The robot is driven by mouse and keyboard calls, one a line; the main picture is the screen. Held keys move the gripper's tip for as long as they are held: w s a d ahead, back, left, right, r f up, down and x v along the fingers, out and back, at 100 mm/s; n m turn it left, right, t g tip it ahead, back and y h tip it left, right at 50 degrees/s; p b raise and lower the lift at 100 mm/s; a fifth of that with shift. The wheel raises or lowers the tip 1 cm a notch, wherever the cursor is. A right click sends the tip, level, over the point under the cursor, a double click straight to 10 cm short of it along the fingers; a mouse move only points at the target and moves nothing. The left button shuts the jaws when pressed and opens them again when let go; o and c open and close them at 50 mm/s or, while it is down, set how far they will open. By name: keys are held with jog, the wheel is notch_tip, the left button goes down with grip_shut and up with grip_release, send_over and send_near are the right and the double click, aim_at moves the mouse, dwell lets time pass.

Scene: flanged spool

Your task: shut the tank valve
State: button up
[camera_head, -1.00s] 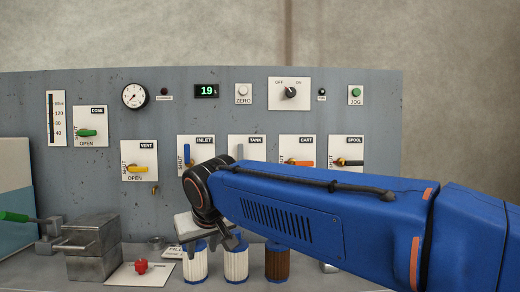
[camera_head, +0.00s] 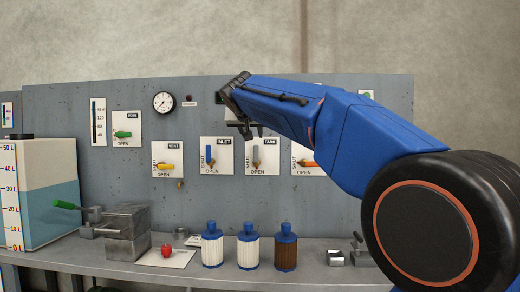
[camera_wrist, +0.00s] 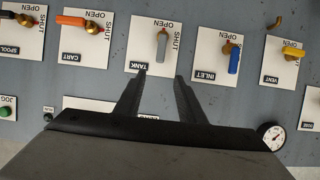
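The tank valve has a grey lever (camera_head: 256,155) on a white plate labelled TANK, with SHUT on its left side and OPEN along the bottom. The lever stands upright. In the wrist view, which is upside down, the lever (camera_wrist: 162,45) lies ahead of my gripper (camera_wrist: 160,75), roughly in line with the gap between its fingers. The fingers are apart with nothing between them, and the lever is beyond their tips. In the head view my gripper (camera_head: 246,131) is just above the tank plate, partly hidden by my wrist.
The inlet valve's blue lever (camera_head: 210,156) is to the left, and the cart valve's orange lever (camera_head: 307,163) to the right. The vent valve's yellow lever (camera_head: 166,166) is farther left. Filter canisters (camera_head: 248,252) and a metal block (camera_head: 127,235) stand on the bench below.

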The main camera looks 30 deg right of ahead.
aim_at(256, 147)
jog(key=x, duration=1.6)
grip_shut()
